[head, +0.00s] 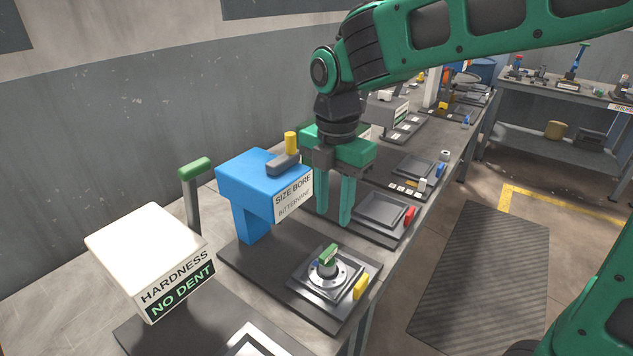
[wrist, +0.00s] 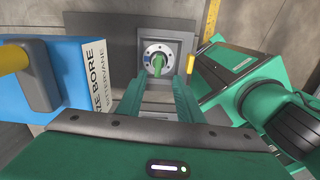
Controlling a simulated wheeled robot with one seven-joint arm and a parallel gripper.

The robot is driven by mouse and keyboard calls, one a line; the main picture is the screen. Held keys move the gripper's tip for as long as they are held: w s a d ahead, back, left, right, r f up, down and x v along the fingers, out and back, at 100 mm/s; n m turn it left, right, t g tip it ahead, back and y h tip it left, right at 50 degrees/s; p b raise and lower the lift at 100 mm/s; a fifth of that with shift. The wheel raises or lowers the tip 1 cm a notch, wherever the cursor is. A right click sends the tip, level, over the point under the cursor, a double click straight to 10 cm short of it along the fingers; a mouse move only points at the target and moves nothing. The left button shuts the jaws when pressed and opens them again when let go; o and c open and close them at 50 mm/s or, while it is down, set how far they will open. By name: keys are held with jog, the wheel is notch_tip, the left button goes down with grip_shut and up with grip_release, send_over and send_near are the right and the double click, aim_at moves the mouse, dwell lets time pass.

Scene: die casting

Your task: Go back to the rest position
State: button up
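My gripper (head: 333,200) hangs from my green arm, fingers pointing down, above the bench between the blue size bore station (head: 240,175) and the trays behind it. Its two green fingers are apart, with nothing seen between them in the head view. In the wrist view the open fingers (wrist: 158,98) point toward a round metal part (wrist: 147,53) with a green-handled piece standing in its middle. That part also shows in the head view (head: 322,277), seated on the square plate of the size bore station, below and apart from my gripper.
A white hardness box (head: 150,245) reading "NO DENT" stands at front left. A green-topped post (head: 193,190) is behind it. Yellow (head: 361,287) and red (head: 409,215) blocks sit by the trays. A dark floor mat (head: 485,275) lies right of the bench.

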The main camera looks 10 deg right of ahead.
jog(key=s+d+f+m, duration=0.1)
jog(key=s+d+m, duration=0.3)
jog(key=d+m, duration=0.5)
jog(key=s+d+m, duration=0.3)
jog(key=d+m, duration=0.5)
jog(key=d, duration=0.3)
jog(key=s+d+f+m, duration=0.3)
jog(key=s+d+m, duration=0.6)
jog(key=s+m, duration=0.4)
jog(key=m, duration=0.2)
jog(key=shift+s+d+f+m, duration=0.15)
jog(key=shift+d+f+m, duration=0.05)
jog(key=shift+f+m, duration=0.15)
jog(key=shift+w+f, duration=0.25)
jog(key=shift+w, duration=0.4)
